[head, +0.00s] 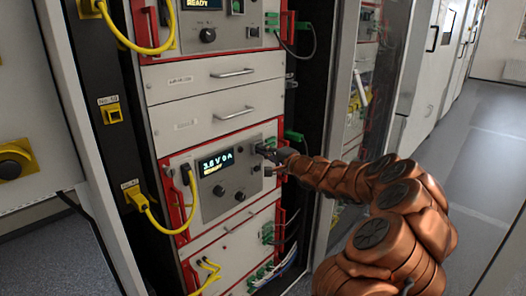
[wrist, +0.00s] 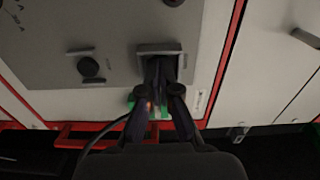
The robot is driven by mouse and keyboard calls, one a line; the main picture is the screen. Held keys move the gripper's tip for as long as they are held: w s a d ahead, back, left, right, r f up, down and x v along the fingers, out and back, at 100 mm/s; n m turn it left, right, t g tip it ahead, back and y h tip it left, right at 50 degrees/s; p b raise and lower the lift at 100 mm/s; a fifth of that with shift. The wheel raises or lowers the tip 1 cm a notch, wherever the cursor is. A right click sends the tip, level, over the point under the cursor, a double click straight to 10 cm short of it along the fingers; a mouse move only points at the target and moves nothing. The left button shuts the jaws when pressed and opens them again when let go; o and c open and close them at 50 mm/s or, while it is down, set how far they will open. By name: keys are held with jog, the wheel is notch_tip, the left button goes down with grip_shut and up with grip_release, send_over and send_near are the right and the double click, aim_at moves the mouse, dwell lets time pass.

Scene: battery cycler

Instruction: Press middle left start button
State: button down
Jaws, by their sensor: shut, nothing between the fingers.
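The middle cycler unit (head: 232,185) has a grey panel with a lit display (head: 216,162) showing "3.8 V 0 A" and a yellow line below it. My gripper (head: 261,151) is shut and empty at the panel's upper right, beside the display. In the wrist view, my fingertips (wrist: 161,72) are together at a raised square frame (wrist: 160,47) on the panel. The fingers cover the inside of this frame, so the button face is hidden. I cannot tell whether the tips touch it or whether it is pressed.
Black knobs (head: 219,190) sit below the display. A yellow cable (head: 189,190) plugs in at the panel's left. Green connectors (head: 293,136) and red handles line the right edge. An open glass door (head: 350,110) stands right of the rack. The floor (head: 480,140) at right is clear.

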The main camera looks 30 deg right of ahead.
jog(key=shift+w+a+b, duration=0.2)
jog(key=shift+w+b, duration=0.5)
jog(key=shift+b, duration=0.1)
jog(key=shift+r, duration=0.1)
jog(key=shift+a, duration=0.1)
jog(key=b+v, duration=0.2)
jog(key=v, duration=1.2)
jog(key=shift+d, duration=0.25)
dwell(0.4)
